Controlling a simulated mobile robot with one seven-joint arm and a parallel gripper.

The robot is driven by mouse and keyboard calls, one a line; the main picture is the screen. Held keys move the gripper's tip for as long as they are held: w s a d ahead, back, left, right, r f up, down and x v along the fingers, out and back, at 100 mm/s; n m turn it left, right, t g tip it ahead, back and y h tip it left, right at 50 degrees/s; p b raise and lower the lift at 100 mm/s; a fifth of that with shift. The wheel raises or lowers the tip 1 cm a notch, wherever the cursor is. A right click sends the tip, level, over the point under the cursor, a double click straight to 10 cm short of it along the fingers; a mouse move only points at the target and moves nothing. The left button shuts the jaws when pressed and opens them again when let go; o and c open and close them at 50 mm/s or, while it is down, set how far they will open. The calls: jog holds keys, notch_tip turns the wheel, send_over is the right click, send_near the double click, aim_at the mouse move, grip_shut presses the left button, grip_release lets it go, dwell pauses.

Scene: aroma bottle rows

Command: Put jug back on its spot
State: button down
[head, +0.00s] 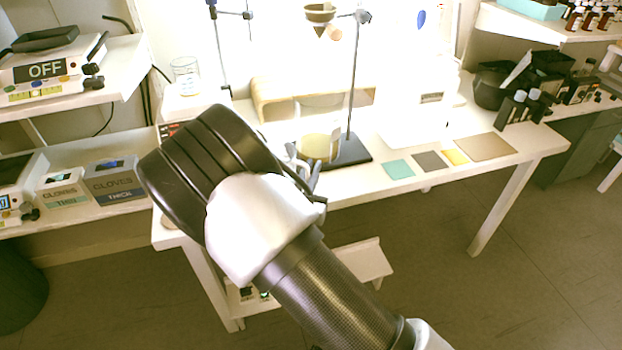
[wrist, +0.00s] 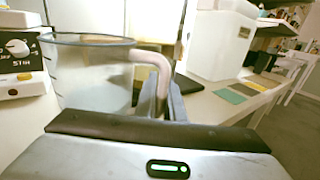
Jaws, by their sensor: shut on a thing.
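A clear glass jug (wrist: 92,78) with a dark blue-grey rim fills the left middle of the wrist view. It looks close to upright, and its pale pinkish handle (wrist: 158,64) bends down on the right side between my fingers. My gripper (wrist: 165,103) is shut on this handle. The jug's lower part is hidden behind my gripper body. In the head view, my gripper (head: 308,172) is over the front edge of the white table (head: 375,183).
A black stand base (head: 348,152) with an upright rod is close to my fingers. Teal (head: 398,169), grey (head: 430,160), yellow and tan mats lie to the right. A glass beaker (head: 186,76) stands at the left. A white box (wrist: 220,42) stands beyond the jug.

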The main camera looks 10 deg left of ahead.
jog(key=shift+f, duration=0.9)
jog(key=shift+f, duration=0.1)
jog(key=c, duration=2.3)
grip_release()
jog(key=shift+f, duration=0.15)
jog(key=o, duration=0.4)
jog(key=shift+o, duration=0.2)
